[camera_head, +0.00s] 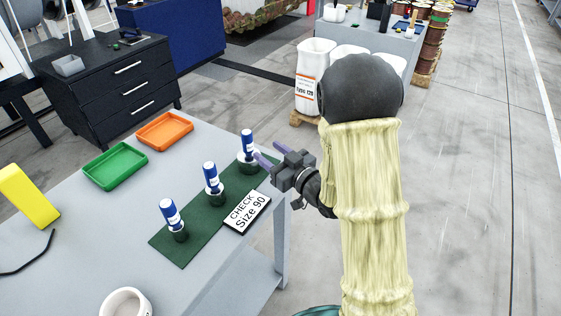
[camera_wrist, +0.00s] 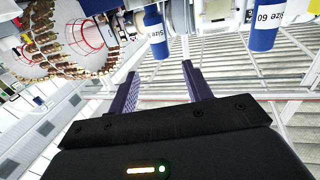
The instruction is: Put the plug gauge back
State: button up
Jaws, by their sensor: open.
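Three blue-and-white plug gauges stand upright in dark holders on a green mat (camera_head: 184,246): a near one (camera_head: 171,214), a middle one (camera_head: 211,177) and a far one (camera_head: 247,143). A card (camera_head: 247,212) reading "CHECK Size 90" lies by the mat's right edge. My gripper (camera_head: 267,154) is open and empty, just right of the far gauge. In the wrist view, the open fingers (camera_wrist: 160,70) show one blue gauge (camera_wrist: 155,35) beyond their gap.
On the grey table (camera_head: 85,255) are a green tray (camera_head: 115,166), an orange tray (camera_head: 164,131), a yellow block (camera_head: 28,195), a black bent rod (camera_head: 32,258) and a white cup (camera_head: 125,303). A dark drawer cabinet (camera_head: 118,86) stands behind. Open floor lies to the right.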

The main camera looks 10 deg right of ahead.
jog(key=s+d+f+m+g+h, duration=0.4)
jog(key=d+h, duration=0.5)
jog(key=s+d+f+m+g+h, duration=0.1)
jog(key=s+g, duration=0.6)
jog(key=s, duration=0.8)
jog(key=shift+s+d+m+g+h, duration=0.15)
jog(key=shift+d+m+g+h, duration=0.25)
jog(key=shift+d+m, duration=0.6)
jog(key=shift+a, duration=0.25)
